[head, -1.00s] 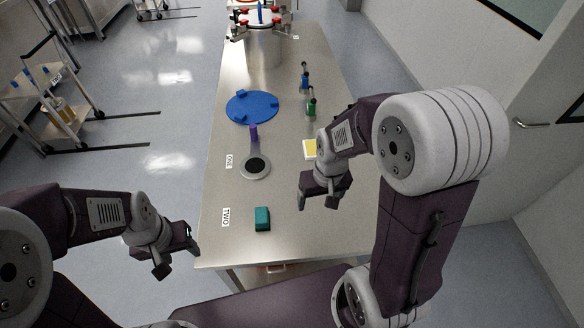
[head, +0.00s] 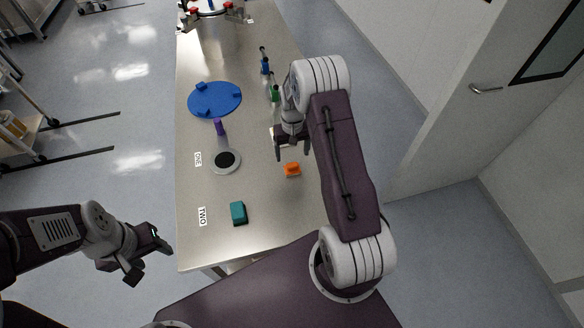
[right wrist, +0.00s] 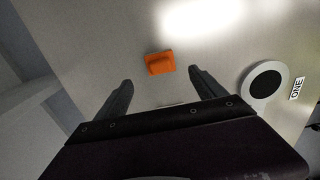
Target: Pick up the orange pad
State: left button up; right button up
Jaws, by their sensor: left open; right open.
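The orange pad (head: 292,169) is a small block lying on the metal table, right of the round grey disc. In the right wrist view the orange pad (right wrist: 160,62) lies beyond and between my two fingertips, not touched by them. My right gripper (head: 292,156) is just behind the pad in the head view, with its jaws apart and empty; its fingers also show in the right wrist view (right wrist: 160,84). My left gripper (head: 150,262) is open and empty, left of the table's near corner and off the table.
A teal block (head: 238,213) lies nearer the front edge, by the label TWO. A grey disc with a black centre (head: 226,161) and purple handle is by label ONE. A blue disc (head: 214,98), blue and green tools (head: 274,92) and a steel vessel (head: 212,38) stand further back.

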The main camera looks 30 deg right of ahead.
aim_at(292, 164)
notch_tip(292, 164, down, 3)
jog(key=shift+s+a+r, duration=0.1)
jog(key=shift+r, duration=0.1)
jog(key=shift+f+p, duration=0.3)
jog(key=shift+f, duration=0.15)
notch_tip(292, 164, down, 4)
jog(key=shift+r+p, duration=0.1)
jog(key=shift+p, duration=0.55)
jog(key=shift+f, duration=0.6)
jog(key=c, duration=1.5)
jog(key=shift+o, duration=0.2)
jog(key=shift+r, duration=0.2)
